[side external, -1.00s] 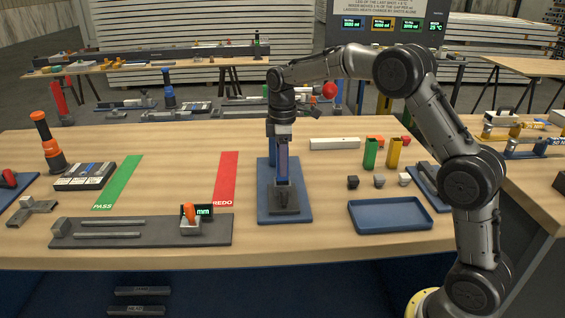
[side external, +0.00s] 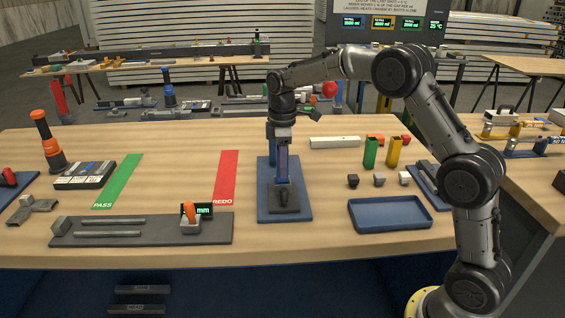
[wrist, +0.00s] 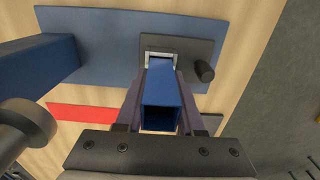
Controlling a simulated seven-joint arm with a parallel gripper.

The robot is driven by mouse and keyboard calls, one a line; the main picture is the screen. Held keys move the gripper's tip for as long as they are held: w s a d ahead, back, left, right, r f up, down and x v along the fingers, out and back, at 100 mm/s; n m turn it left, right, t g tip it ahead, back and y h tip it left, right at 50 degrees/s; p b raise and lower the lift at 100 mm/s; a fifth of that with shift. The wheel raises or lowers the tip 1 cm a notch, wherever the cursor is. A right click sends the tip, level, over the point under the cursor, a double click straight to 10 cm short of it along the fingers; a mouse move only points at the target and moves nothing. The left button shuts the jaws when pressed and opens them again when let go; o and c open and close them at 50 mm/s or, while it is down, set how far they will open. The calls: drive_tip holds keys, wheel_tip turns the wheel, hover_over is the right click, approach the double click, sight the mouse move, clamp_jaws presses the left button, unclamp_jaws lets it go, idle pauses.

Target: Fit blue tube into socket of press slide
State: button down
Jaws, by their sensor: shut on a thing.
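My gripper (side external: 282,150) is over the press, pointing down. In the wrist view its two fingers (wrist: 160,105) are shut on the sides of the blue tube (wrist: 160,112), a square hollow tube with its open near end facing the camera. The tube's far end meets the light grey rim of the socket (wrist: 148,56) on the dark press slide (wrist: 185,47). The tube looks upright and lined up with the socket; how deep it sits is hidden. In the side view the slide (side external: 284,200) stands on the blue press base (side external: 265,214).
The blue press column (wrist: 35,68) rises close beside my gripper. A blue tray (side external: 390,228), green tube (side external: 371,152) and yellow tube (side external: 394,152) are at the right. A red REDO strip (side external: 226,178) and grey gauge plate (side external: 140,240) are at the left.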

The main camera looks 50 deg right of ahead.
drive_tip(key=shift+f, duration=1.1)
drive_tip(key=shift+c, duration=2.2)
unclamp_jaws()
drive_tip(key=shift+f, duration=0.1)
wheel_tip(320, 180, up, 14)
drive_tip(key=shift+a, duration=0.1)
